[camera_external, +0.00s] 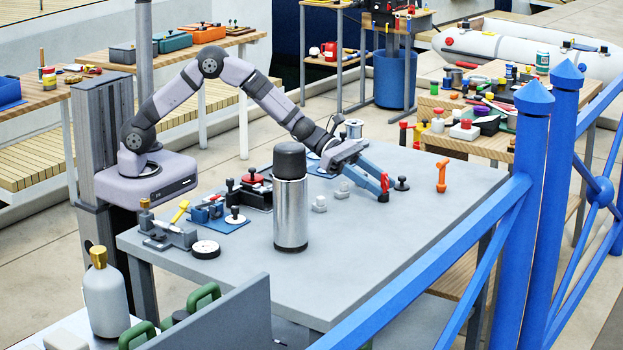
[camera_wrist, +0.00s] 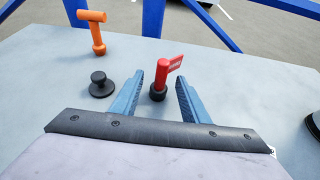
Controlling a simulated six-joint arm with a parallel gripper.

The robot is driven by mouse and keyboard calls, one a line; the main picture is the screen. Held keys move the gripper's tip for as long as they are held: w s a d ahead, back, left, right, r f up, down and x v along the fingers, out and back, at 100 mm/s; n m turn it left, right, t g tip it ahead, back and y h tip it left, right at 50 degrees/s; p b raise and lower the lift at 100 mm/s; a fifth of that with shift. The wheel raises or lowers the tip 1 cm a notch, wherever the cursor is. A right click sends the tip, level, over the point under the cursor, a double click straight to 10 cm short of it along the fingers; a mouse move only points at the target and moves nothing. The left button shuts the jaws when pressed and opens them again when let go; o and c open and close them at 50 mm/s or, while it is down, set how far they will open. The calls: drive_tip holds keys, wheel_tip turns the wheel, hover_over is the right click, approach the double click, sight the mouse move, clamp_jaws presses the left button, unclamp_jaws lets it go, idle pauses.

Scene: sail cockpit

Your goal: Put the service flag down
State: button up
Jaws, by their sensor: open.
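The service flag (camera_wrist: 171,66) is a small red flag on a red post with a black base. In the wrist view it stands between the two blue fingers of my gripper (camera_wrist: 159,74), with clear gaps on both sides. Its flag part sticks out to the upper right. In the external view the flag (camera_external: 383,187) shows as a small red piece at the tips of my gripper (camera_external: 376,183), partly hidden by the blue fingers. My gripper is open and low over the grey table.
A black knob (camera_wrist: 101,84) stands left of the fingers, and an orange T-shaped handle (camera_wrist: 97,35) stands farther back. A tall silver flask (camera_external: 291,212) stands near the table's front.

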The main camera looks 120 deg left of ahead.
drive_tip(key=b+v, duration=0.1)
drive_tip(key=v, duration=0.8)
drive_tip(key=shift+s+r, duration=0.15)
drive_tip(key=shift+s, duration=0.25)
